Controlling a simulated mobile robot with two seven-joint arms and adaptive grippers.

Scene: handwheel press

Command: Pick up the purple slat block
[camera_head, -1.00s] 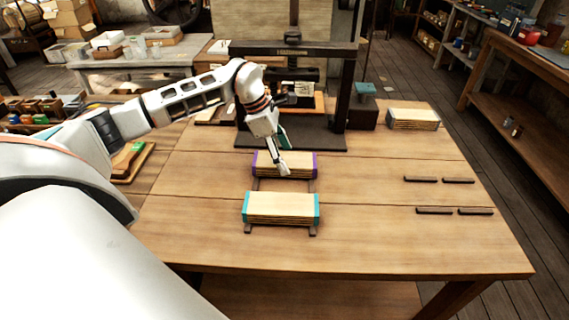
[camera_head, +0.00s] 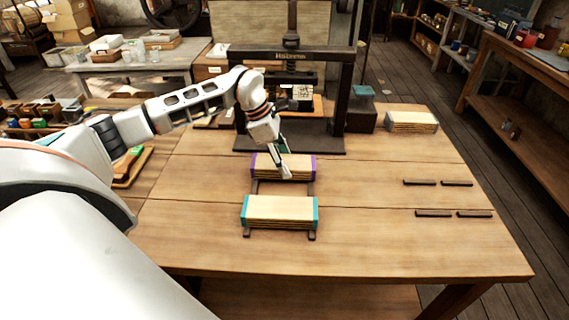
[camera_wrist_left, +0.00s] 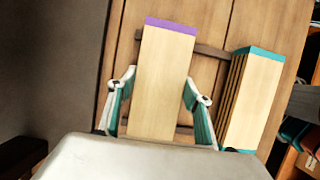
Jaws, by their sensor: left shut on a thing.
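The purple slat block (camera_head: 268,168) is a stack of pale wooden slats with purple ends. It lies on dark rails on the table, behind a similar block with teal ends (camera_head: 280,207). My left gripper (camera_head: 284,160) reaches down over the purple block from behind, one finger at its near side. In the left wrist view the purple slat block (camera_wrist_left: 160,80) lies between the two fingers of my left gripper (camera_wrist_left: 158,105), which is shut on it. I see no clear gap under the block. My right gripper is not in view.
A press (camera_head: 345,90) stands behind the blocks. Another slat stack (camera_head: 412,122) lies at the back right of the table (camera_head: 360,240). Several short dark bars (camera_head: 433,214) lie on the right. The table's front is clear.

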